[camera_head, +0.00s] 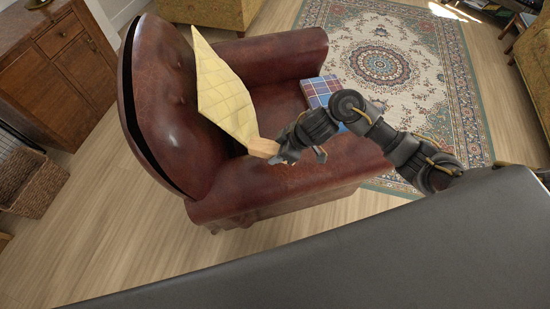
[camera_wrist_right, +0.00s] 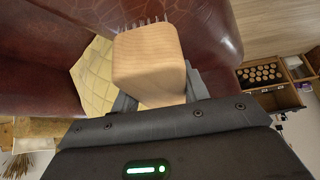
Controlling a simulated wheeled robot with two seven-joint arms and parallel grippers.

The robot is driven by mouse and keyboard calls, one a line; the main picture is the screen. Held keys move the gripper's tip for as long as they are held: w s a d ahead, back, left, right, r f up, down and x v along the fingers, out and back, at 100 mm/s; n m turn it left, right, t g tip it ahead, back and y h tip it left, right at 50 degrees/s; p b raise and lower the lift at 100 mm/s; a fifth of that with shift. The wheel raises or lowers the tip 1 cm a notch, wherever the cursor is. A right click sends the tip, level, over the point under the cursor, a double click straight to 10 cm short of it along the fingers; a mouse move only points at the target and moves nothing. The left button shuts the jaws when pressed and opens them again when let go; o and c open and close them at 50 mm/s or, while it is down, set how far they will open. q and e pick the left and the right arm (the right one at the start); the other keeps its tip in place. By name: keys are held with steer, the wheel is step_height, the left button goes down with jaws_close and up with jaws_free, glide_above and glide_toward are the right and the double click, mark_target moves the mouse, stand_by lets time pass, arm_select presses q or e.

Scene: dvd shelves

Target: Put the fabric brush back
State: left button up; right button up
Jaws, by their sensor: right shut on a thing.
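The fabric brush (camera_head: 263,147) is a pale wooden block. It also shows in the right wrist view (camera_wrist_right: 150,62), with a row of thin bristles along its far edge. My right gripper (camera_head: 283,154) is shut on the brush and holds it over the armchair's near arm, in front of the yellow quilted cushion. In the head view I cannot tell whether the brush touches the chair. My left gripper is in neither view.
A dark red leather armchair (camera_head: 170,90) holds the yellow cushion (camera_head: 222,90) and a blue-red plaid cloth (camera_head: 318,90). A wooden cabinet (camera_head: 68,60) and a wicker basket (camera_head: 38,188) stand at left. A patterned rug (camera_head: 440,80) lies behind. The floor (camera_head: 110,235) in front is clear.

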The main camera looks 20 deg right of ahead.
steer(key=shift+a+f, duration=0.2)
steer(key=shift+f, duration=0.1)
steer(key=f, duration=0.1)
steer(key=f+b, duration=0.1)
steer(key=shift+a+f, duration=0.2)
steer(key=shift+f, duration=0.15)
steer(key=shift+f+b, duration=0.3)
steer(key=shift+d, duration=0.1)
steer(key=shift+f, duration=0.35)
steer(key=o, duration=1)
steer(key=shift+c, duration=0.2)
